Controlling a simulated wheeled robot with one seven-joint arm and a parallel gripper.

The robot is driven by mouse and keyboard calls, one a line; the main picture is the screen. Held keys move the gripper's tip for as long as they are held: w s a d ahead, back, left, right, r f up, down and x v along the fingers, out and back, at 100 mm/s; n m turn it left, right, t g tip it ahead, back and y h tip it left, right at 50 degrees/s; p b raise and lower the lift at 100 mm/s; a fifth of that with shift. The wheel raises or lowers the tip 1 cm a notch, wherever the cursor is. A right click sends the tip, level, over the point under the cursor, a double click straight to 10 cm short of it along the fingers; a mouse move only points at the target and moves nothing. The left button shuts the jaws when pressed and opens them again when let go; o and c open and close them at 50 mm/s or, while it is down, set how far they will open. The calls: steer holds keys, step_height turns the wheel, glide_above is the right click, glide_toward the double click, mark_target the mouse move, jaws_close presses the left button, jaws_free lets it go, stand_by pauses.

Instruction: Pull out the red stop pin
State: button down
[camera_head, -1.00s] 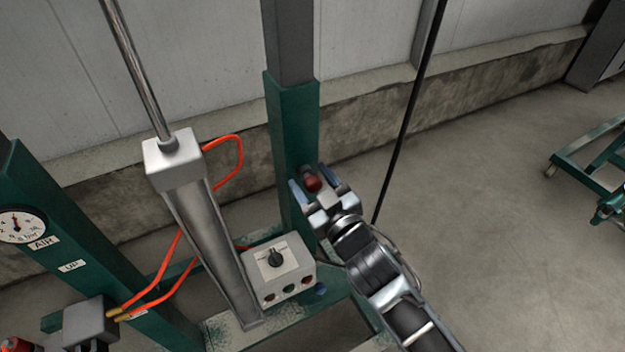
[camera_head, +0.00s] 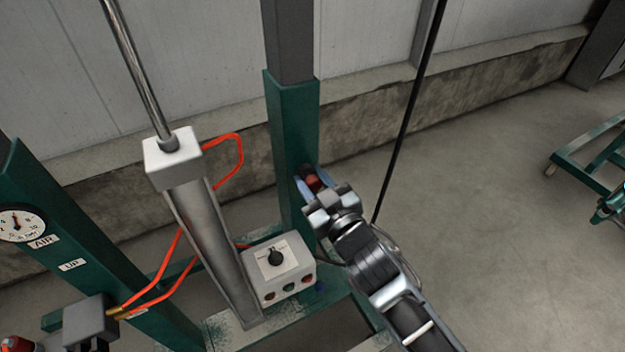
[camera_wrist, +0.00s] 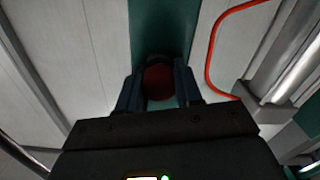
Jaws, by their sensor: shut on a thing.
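The red stop pin (camera_head: 314,184) shows as a red knob at the right side of the green post (camera_head: 294,130). My gripper (camera_head: 311,184) is at the post with its two blue-grey fingers shut on the knob, one on each side. In the wrist view the knob (camera_wrist: 158,82) sits between the fingers, dark red in shadow, with the green post (camera_wrist: 160,28) behind it. The pin's shaft is hidden, so I cannot tell how far it sits in the post.
A grey air cylinder (camera_head: 208,235) with orange hoses (camera_head: 238,160) stands left of the post. A control box (camera_head: 279,268) with a black knob is below. A black cable (camera_head: 404,120) hangs just right of my gripper.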

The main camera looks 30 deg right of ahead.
steer(key=shift+s+b, duration=0.75)
steer(key=shift+s, duration=1.7)
steer(key=shift+f, duration=0.1)
steer(key=c, duration=0.8)
jaws_free()
steer(key=shift+o, duration=0.2)
steer(key=shift+s, duration=0.1)
steer(key=shift+s, duration=0.3)
steer(key=b, duration=0.2)
glide_toward(317, 188)
steer(key=shift+s+a+r, duration=0.1)
steer(key=shift+s+r, duration=0.1)
steer(key=shift+s, duration=0.4)
